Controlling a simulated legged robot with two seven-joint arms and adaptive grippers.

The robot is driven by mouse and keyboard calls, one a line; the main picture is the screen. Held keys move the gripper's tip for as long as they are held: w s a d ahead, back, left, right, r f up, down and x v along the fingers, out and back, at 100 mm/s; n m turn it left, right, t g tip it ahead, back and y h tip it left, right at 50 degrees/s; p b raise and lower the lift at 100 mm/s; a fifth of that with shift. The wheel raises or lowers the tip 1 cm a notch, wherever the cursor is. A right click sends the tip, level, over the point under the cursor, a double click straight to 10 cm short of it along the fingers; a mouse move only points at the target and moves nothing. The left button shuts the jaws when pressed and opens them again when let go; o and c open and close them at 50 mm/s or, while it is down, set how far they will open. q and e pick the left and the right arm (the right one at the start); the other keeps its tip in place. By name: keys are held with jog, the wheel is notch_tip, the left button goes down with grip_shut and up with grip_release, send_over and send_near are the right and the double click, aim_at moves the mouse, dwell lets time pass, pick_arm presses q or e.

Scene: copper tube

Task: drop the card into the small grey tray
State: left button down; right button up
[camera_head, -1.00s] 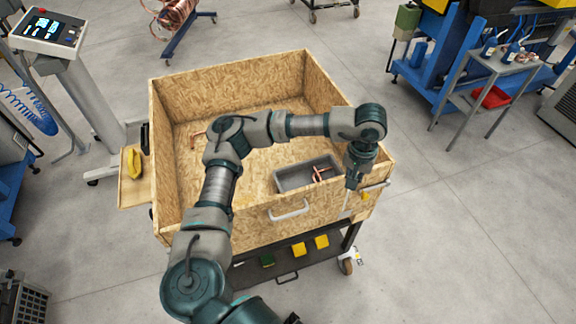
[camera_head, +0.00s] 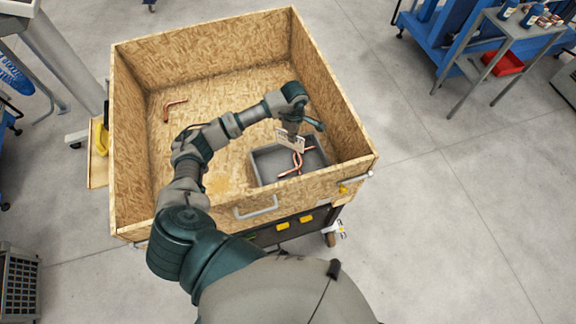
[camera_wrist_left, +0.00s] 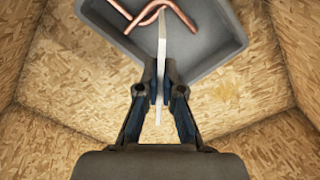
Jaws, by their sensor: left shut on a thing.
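A white card (camera_head: 290,140) is held in my left gripper (camera_head: 292,128), which is shut on it. The card hangs above the small grey tray (camera_head: 262,172), which lies inside a wooden crate. In the left wrist view the card (camera_wrist_left: 161,55) stands edge-on between the fingertips of my left gripper (camera_wrist_left: 160,85). Its far end reaches over the grey tray (camera_wrist_left: 210,45). Bent copper tubes (camera_head: 297,163) lie in the tray, and they also show in the left wrist view (camera_wrist_left: 125,18). My right gripper is not in view.
The wooden crate (camera_head: 345,120) has high walls around the tray. Another bent copper tube (camera_head: 172,108) lies on the crate floor at the back left. A white handle (camera_head: 256,208) is on the front wall. A blue bench and a grey cart (camera_head: 510,40) stand at the upper right.

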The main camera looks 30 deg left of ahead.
pick_arm(q)
jog(key=shift+d+f, duration=0.15)
jog(key=shift+f, duration=0.15)
notch_tip(320, 180, down, 5)
jog(key=b, duration=0.2)
jog(key=shift+w+r+b, duration=0.1)
jog(key=shift+w+b, duration=0.05)
jog(key=shift+b, duration=0.25)
jog(key=shift+w+f, duration=0.1)
jog(key=shift+f, duration=0.4)
jog(key=c, duration=1.4)
grip_release()
jog(key=shift+o, duration=0.8)
notch_tip(320, 180, up, 12)
jog(key=shift+d, duration=0.15)
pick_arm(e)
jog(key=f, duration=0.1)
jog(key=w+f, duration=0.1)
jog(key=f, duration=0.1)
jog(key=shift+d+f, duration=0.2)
